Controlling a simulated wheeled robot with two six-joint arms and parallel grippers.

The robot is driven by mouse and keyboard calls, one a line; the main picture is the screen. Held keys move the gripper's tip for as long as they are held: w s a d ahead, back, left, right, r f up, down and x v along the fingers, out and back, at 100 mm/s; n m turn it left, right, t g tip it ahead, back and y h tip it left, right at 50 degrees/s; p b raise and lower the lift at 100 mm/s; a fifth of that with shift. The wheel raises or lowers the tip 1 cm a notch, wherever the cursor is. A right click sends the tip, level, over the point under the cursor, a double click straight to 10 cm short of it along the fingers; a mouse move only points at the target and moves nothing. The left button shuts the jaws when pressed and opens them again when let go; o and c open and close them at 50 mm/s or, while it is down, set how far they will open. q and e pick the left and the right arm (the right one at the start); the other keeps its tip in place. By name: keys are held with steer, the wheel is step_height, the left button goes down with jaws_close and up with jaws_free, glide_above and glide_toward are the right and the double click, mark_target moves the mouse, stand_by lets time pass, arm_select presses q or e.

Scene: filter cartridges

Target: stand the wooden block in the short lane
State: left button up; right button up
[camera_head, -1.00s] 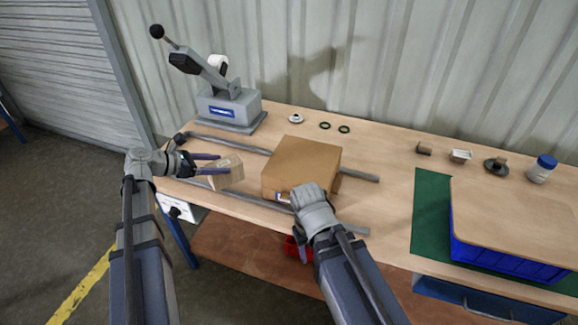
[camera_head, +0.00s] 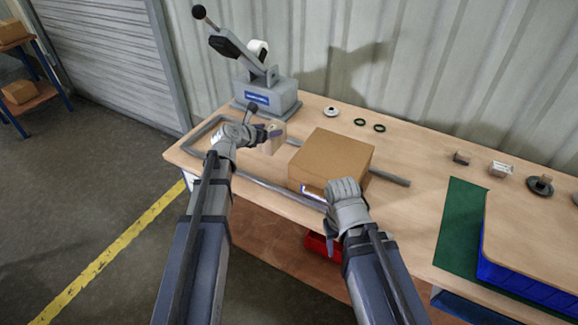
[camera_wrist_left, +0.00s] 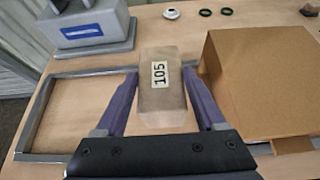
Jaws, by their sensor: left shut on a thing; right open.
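The wooden block (camera_head: 273,142) is pale and held upright or nearly so in the head view. My left gripper (camera_head: 268,131) is shut on it, left of the cardboard box. In the left wrist view the block (camera_wrist_left: 161,93) carries a "105" label, with a purple finger on each side. Grey rails (camera_head: 267,184) on the table form a lane closed at its left end. The block is over the lane by the back rail; its height above the table is unclear. My right gripper (camera_head: 331,236) is open and empty in front of the box, partly hidden by its wrist.
The cardboard box (camera_head: 335,160) stands across the lane, right of the block. A grey lever press (camera_head: 268,98) stands close behind the rails. Small parts (camera_head: 331,111) sit at the back.

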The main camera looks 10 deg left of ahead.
mark_target(269, 145)
arm_select(q)
steer(key=shift+f+b, duration=3.1)
steer(key=shift+f, duration=0.05)
steer(key=shift+f, duration=0.1)
step_height(269, 145, down, 4)
steer(key=b, duration=0.3)
steer(key=shift+r+b, duration=0.25)
steer(key=shift+b, duration=0.05)
steer(key=shift+f, duration=0.15)
steer(key=o, duration=1.6)
steer(key=shift+r, duration=0.25)
steer(key=p+v, duration=0.5)
steer(key=v, duration=0.7)
steer(key=shift+s+f+p, duration=0.1)
steer(key=shift+f+p, duration=0.05)
steer(key=shift+p, duration=0.25)
